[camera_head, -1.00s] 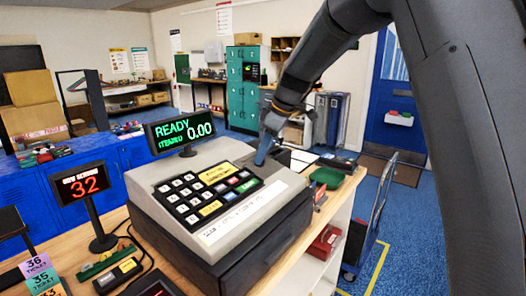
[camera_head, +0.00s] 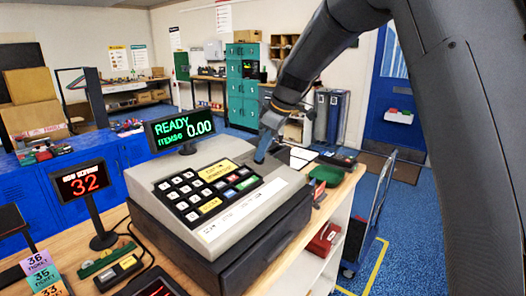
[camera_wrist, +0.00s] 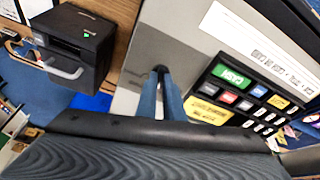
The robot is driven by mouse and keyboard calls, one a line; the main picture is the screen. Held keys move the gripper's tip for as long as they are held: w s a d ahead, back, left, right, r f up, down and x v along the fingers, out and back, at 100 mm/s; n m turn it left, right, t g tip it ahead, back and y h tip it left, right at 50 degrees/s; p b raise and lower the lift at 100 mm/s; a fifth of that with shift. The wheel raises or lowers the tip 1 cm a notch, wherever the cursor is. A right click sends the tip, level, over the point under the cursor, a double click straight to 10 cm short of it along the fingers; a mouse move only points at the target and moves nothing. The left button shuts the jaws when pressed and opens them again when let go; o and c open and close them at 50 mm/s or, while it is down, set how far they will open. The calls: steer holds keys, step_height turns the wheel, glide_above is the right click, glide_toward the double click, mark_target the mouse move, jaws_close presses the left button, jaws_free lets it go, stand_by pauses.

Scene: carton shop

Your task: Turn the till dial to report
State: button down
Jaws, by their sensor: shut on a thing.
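The grey till (camera_head: 150,183) stands on the wooden counter, with a black keypad and a green display (camera_head: 181,130) reading READY and 0.00. My gripper (camera_head: 262,155) reaches down to the till's top, behind the keypad's right end. In the wrist view my gripper's blue fingers (camera_wrist: 162,80) are close together on the till's bare grey top (camera_wrist: 188,45), beside the coloured keys. They are shut on a small dark dial (camera_wrist: 160,69), mostly hidden between the tips. Its markings and the setting it points to cannot be read.
A red number display (camera_head: 80,182) and ticket cards (camera_head: 42,274) stand left of the till. A black printer-like box (camera_wrist: 80,45) is beside the till in the wrist view. A green item (camera_head: 326,175) lies right of the till. A trolley (camera_head: 372,220) stands on the floor.

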steer(key=m, duration=0.3)
steer(key=shift+s+a+f+m, duration=0.15)
steer(key=shift+s+f+m, duration=0.05)
steer(key=shift+m, duration=0.1)
steer(key=m+h+p, duration=0.1)
steer(key=m, duration=0.2)
steer(key=shift+s+m+t, duration=0.1)
steer(key=shift+m+t, duration=0.3)
steer(key=m+p, duration=0.2)
steer(key=m, duration=0.2)
steer(key=shift+a+h+p, duration=0.1)
steer(key=shift+h+p, duration=0.2)
steer(key=shift+h, duration=0.1)
steer(key=shift+f+m+p, duration=0.1)
steer(key=shift+m+p, duration=0.65)
steer(key=shift+m, duration=1.15)
steer(key=shift+h, duration=0.3)
steer(key=c, duration=1.9)
jaws_free()
steer(key=shift+s, duration=0.1)
steer(key=shift+o, duration=0.2)
steer(key=shift+w, duration=0.2)
steer(key=shift+r, duration=0.2)
steer(key=b+v, duration=0.2)
steer(key=v, duration=0.5)
steer(key=shift+s+r, duration=0.25)
steer(key=shift+s, duration=0.05)
